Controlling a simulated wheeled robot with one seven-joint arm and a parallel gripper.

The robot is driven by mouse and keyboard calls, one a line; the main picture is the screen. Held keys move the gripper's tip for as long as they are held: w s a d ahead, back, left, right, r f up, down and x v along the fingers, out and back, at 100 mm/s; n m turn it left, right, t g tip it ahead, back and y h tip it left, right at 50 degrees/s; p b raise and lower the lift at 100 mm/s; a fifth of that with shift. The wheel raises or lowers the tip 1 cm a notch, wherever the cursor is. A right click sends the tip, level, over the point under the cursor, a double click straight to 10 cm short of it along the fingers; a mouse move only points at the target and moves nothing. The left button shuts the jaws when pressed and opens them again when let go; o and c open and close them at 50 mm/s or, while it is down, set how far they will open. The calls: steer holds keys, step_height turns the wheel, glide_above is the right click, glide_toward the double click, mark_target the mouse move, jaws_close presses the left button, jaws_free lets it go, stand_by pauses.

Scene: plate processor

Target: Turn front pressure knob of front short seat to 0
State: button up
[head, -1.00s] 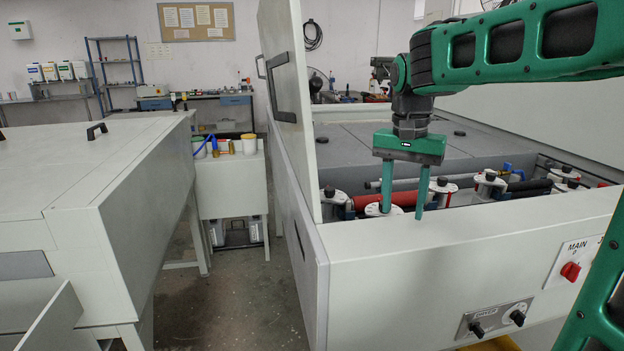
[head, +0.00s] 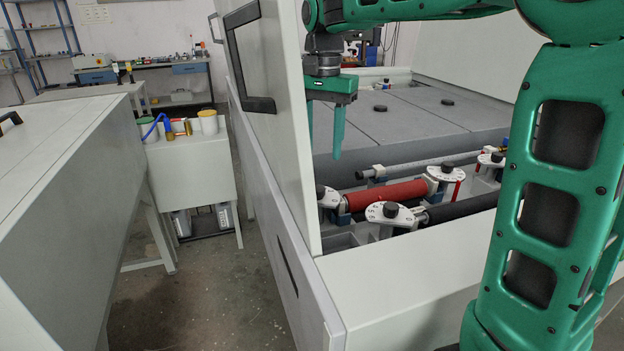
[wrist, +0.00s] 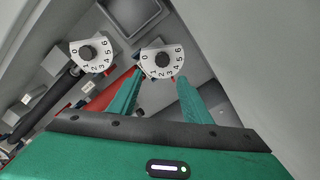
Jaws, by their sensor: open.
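A white dial with a black knob (head: 391,210) stands at the left end of the black roller, nearest the front wall. Another dial with a black knob (head: 320,191) stands at the left end of the red roller, close to the raised panel. In the wrist view both dials carry numbers from 0 to 6: one at left (wrist: 90,55), one at right (wrist: 162,59). The pointer settings are too small to tell. My gripper (head: 323,148) is open and empty, pointing down above the rollers. In the wrist view, its fingertips (wrist: 158,76) appear around the right dial's lower edge, apart from the knob.
The raised white panel (head: 272,90) with a black handle stands close left of my gripper. The front wall (head: 400,280) borders the roller bay. More dials (head: 447,168) stand to the right. Grey covers (head: 410,118) lie behind. My arm hides the right side.

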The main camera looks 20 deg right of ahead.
mark_target(318, 187)
steer(key=f, duration=1)
steer(key=shift+a, duration=0.4)
steer(key=c, duration=1)
